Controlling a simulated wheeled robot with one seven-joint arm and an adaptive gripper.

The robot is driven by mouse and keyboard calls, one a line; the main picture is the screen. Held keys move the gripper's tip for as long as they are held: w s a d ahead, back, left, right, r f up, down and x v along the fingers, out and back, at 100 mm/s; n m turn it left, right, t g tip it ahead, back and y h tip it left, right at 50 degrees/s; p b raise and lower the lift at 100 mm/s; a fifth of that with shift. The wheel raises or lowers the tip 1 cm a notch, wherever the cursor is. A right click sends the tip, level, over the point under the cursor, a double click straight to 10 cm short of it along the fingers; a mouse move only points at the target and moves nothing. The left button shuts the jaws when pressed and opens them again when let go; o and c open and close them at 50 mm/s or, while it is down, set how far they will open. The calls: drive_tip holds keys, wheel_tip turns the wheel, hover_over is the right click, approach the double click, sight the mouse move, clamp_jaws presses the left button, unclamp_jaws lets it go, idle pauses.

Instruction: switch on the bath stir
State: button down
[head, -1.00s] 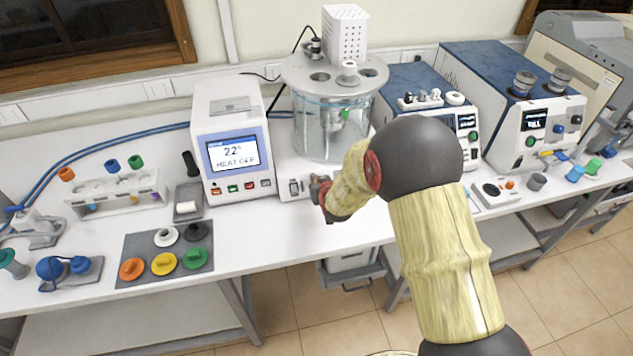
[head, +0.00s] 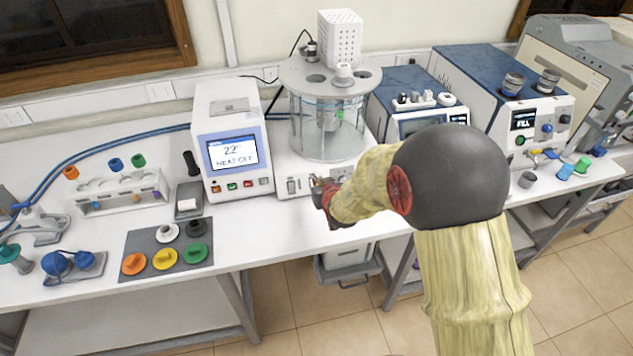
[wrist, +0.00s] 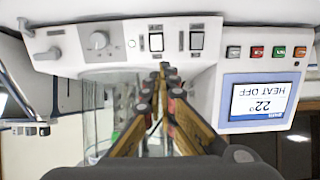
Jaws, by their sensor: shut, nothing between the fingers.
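The bath is a clear glass vessel (head: 325,130) with a metal lid and a white motor box on top, standing on a white base. In the wrist view, which is upside down, the front panel (wrist: 120,58) of that base shows a round knob (wrist: 98,40) and two rocker switches, one nearer the knob (wrist: 156,42) and one nearer the controller (wrist: 197,40). In the head view my gripper (head: 318,186) partly hides the panel.
A white controller (head: 232,150) left of the bath reads 22° and HEAT OFF, with several coloured buttons (wrist: 255,52) below its screen. Blue-topped instruments (head: 490,85) stand to the right. A mat with coloured caps (head: 150,270) lies front left.

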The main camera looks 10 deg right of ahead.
drive_tip(key=shift+v, duration=2.1)
drive_tip(key=shift+r, duration=0.1)
drive_tip(key=s+f+g, duration=0.3)
drive_tip(key=s, duration=0.4)
drive_tip(key=s+f+g, duration=0.3)
drive_tip(key=s, duration=0.3)
drive_tip(key=s+r+b, duration=0.4)
drive_tip(key=s+r, duration=1.6)
drive_tip(key=s, duration=0.1)
drive_tip(key=shift+s+d, duration=0.25)
drive_tip(key=shift+d, duration=0.1)
drive_tip(key=shift+f, duration=0.1)
